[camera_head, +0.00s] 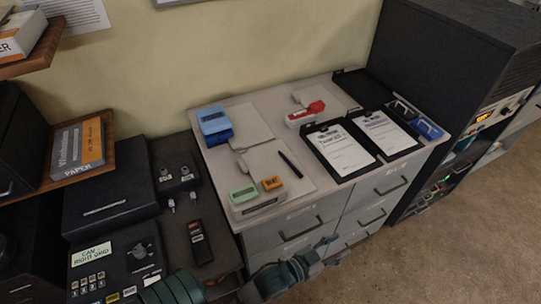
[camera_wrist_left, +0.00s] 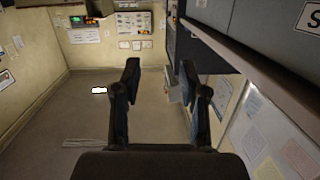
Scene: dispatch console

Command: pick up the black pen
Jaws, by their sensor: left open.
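The black pen (camera_head: 290,163) lies on a pale sheet or folder on top of the grey drawer cabinet (camera_head: 240,98) in the head view. My left gripper (camera_head: 322,253) is low in front of the cabinet's drawers, below and apart from the pen. In the left wrist view the two fingers of my left gripper (camera_wrist_left: 160,78) stand apart with nothing between them, and the pen does not show there. My right gripper is in neither view.
A dark console (camera_head: 118,262) stands at left. Bare floor (camera_head: 450,230) lies at right.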

